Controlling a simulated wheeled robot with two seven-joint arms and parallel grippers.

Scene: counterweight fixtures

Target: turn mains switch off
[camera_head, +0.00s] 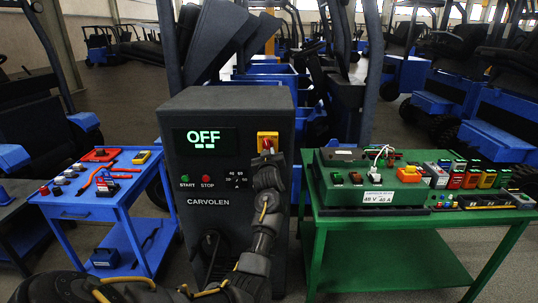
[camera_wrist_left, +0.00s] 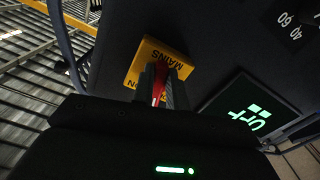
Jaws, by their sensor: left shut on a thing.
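The mains switch is a red handle (camera_wrist_left: 160,84) on a yellow plate (camera_head: 267,137) marked MAINS, on the upper right front of the dark grey CARVOLEN cabinet (camera_head: 225,240). The plate also shows in the left wrist view (camera_wrist_left: 150,57). My left gripper (camera_head: 267,157) is at the switch, its fingers shut on the red handle, with the fingertips also seen in the left wrist view (camera_wrist_left: 165,85). The gripper hides much of the handle, so its exact angle is hard to tell. The cabinet display (camera_head: 205,140) reads OFF. My right gripper is not in view.
A green START button (camera_head: 184,182) and red STOP button (camera_head: 207,182) sit below the display. A blue cart (camera_head: 120,205) with tools stands left. A green table (camera_head: 335,213) with electrical parts stands right. Blue forklifts (camera_head: 500,125) fill the background.

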